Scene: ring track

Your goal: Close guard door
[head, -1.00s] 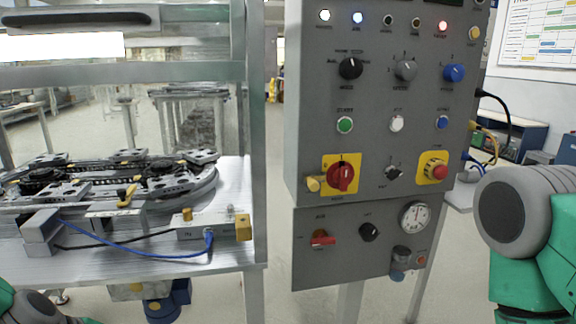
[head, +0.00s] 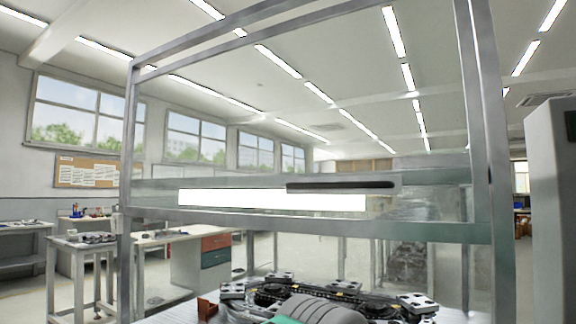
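The metal guard frame (head: 482,130) stands in front of me, with upright posts at left and right and horizontal rails. A low rail (head: 440,230) crosses it above the ring track. A dark handle-like bar (head: 340,186) and a bright white strip (head: 270,199) sit just above this rail. I cannot tell for sure which part is the guard door or how far it is open. The ring track (head: 345,292) shows at the bottom, partly hidden by a grey and green link of my arm. Neither gripper is in view.
The side of a grey control cabinet (head: 556,210) stands close at the right edge. Workbenches (head: 85,255) and a cabinet with coloured drawers (head: 215,250) stand behind at the left. Open floor shows between them.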

